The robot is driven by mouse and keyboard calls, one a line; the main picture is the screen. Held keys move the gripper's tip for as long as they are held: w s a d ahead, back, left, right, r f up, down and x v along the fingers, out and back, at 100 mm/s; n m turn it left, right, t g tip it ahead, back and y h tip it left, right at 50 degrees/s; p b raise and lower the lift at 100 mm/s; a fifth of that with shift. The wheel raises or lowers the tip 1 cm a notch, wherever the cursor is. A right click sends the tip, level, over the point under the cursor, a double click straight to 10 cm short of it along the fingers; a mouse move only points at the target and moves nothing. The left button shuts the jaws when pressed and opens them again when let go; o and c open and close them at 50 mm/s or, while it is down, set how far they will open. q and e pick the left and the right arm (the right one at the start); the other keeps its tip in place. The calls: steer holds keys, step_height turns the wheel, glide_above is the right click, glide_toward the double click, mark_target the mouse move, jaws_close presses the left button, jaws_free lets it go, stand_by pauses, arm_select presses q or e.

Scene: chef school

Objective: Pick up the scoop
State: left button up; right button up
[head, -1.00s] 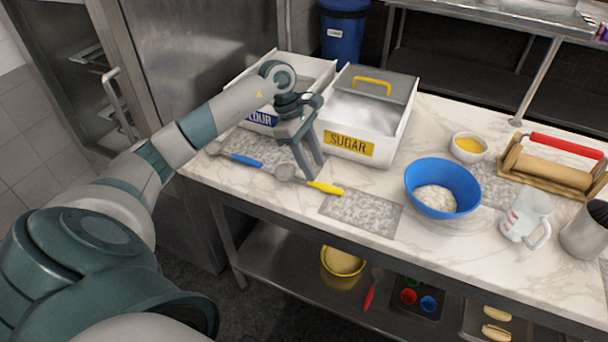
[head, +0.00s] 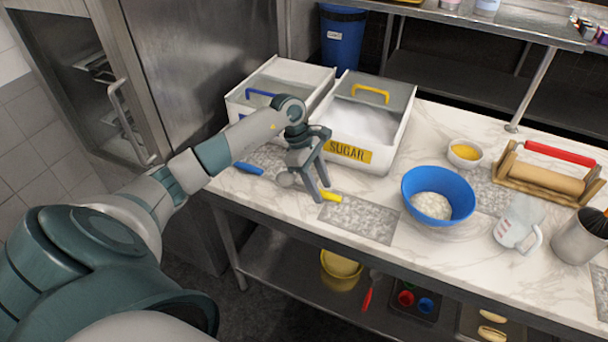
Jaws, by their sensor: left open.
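Two scoops lie on the counter in front of the bins. One has a yellow handle (head: 332,197) and a grey metal head (head: 286,180). The other has a blue handle (head: 248,168), and my arm hides its head. My left gripper (head: 320,193) is open and points down over the yellow-handled scoop, near where the handle meets the head. Its fingers hide part of that scoop. I cannot tell whether they touch it. My right gripper is not in view.
The sugar bin (head: 346,160) and a second white bin (head: 284,74) stand just behind the gripper. A blue bowl (head: 455,178) of white dough or flour, a measuring cup (head: 517,224) and a rolling pin (head: 545,177) are to the right. A grey speckled mat (head: 360,220) lies bare.

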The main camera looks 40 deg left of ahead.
arm_select(q)
steer(key=shift+f, duration=0.25)
jaws_close()
steer(key=shift+r, duration=0.1)
stand_by(0.3)
steer(key=shift+r+b, duration=0.4)
steer(key=shift+b, duration=0.1)
steer(key=r+b, duration=0.2)
steer(key=r, duration=0.1)
steer(key=shift+d+r, duration=0.1)
steer(key=shift+d, duration=0.25)
steer(key=d+r+b, duration=0.4)
steer(key=d+r, duration=0.3)
steer(key=d, duration=0.4)
steer(key=shift+s, duration=0.4)
